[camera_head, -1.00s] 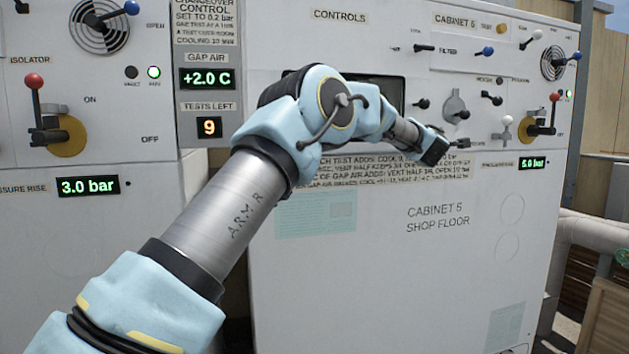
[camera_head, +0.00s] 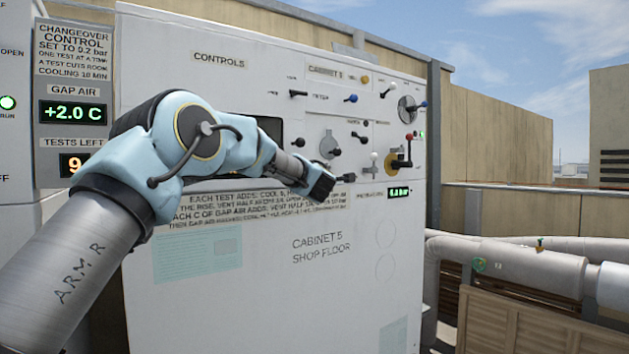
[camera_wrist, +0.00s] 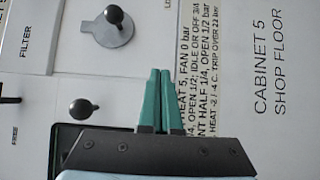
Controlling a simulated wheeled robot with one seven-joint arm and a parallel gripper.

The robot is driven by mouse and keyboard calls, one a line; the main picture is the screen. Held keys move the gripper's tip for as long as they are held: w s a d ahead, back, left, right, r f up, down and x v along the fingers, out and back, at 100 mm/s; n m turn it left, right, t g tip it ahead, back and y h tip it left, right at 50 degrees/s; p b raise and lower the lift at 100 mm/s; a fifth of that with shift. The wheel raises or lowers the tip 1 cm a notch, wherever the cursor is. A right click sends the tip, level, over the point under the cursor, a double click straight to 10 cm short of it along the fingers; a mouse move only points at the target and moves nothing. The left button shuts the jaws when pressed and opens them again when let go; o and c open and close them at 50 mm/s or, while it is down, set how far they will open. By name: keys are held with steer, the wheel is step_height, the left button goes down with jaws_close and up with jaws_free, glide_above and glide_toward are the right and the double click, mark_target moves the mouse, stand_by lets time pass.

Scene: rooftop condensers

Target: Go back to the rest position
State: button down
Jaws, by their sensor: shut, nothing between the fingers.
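My gripper (camera_wrist: 158,100) shows in the wrist view with its two green fingers together and nothing between them. It is in front of the white face of cabinet 5, over the printed instruction label (camera_wrist: 200,75). The cabinet (camera_head: 300,290) stands upright and fills the middle of the view. I cannot tell whether the fingertips touch the panel.
A red-handled lever (camera_head: 408,140) and several black knobs are close to my gripper. A gap air display (camera_head: 72,112) reads +2.0 C at the left. Large pipes (camera_head: 520,262) run at the right above a wooden crate (camera_head: 530,325). Wooden fencing stands behind.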

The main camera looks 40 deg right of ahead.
steer(key=s+b, duration=0.2)
steer(key=s, duration=0.5)
steer(key=shift+s+a, duration=0.2)
steer(key=shift+s, duration=0.2)
steer(key=shift+r, duration=0.1)
steer(key=w+a+f+m+g+y, duration=0.2)
steer(key=w+a+f+m, duration=0.15)
steer(key=a+f, duration=0.6)
steer(key=w+a+f+m+g+y, duration=0.1)
steer(key=w+a+f+m+y, duration=0.25)
steer(key=a, duration=1.05)
steer(key=w+a+f+m+g, duration=0.2)
steer(key=w+a+f, duration=0.4)
steer(key=a, duration=0.6)
steer(key=s+a+f+g+y, duration=0.1)
steer(key=s+a+f, duration=0.2)
steer(key=a, duration=0.4)
steer(key=s+a+f+m+g+y, duration=0.1)
steer(key=s+a+f+y, duration=0.1)
steer(key=a+f, duration=0.35)
steer(key=s+a+f+g+y, duration=0.1)
steer(key=s+a+f, duration=0.15)
steer(key=a, duration=0.55)
steer(key=s+a+f+g+y, duration=0.2)
steer(key=s+a+f+g, duration=0.1)
steer(key=s+a, duration=1)
steer(key=shift+f+m+g, duration=0.3)
steer(key=shift+f, duration=0.15)
steer(key=shift+y, duration=0.25)
